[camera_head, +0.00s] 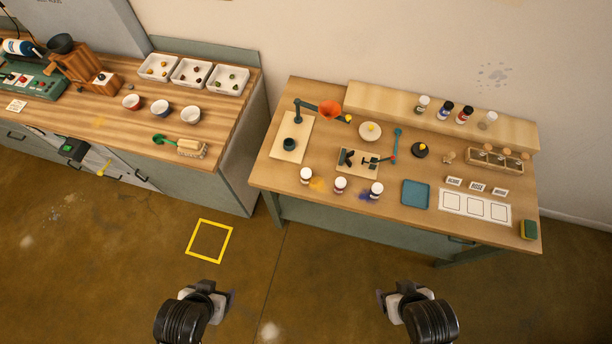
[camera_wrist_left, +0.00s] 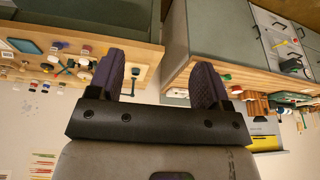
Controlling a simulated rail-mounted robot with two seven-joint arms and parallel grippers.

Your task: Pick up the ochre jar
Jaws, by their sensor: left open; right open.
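Three small white jars stand near the front edge of the right table: a left jar (camera_head: 306,175) beside an ochre-yellow powder patch (camera_head: 318,184), a middle jar (camera_head: 340,185), and a right jar (camera_head: 376,190) near a blue patch. Their labels are too small to tell surely which is ochre. My left gripper (camera_head: 222,299) is open and empty above the floor, well short of the table. It also shows in the left wrist view with its fingers (camera_wrist_left: 163,88) apart. My right gripper (camera_head: 389,300) is open and empty, also short of the table.
Several jars (camera_head: 445,110) stand on the raised back shelf (camera_head: 385,104). A stand with an orange funnel (camera_head: 330,110), a blue tray (camera_head: 416,193) and a white three-square sheet (camera_head: 475,206) share the table. A second counter (camera_head: 225,120) stands left. The floor before the table is clear.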

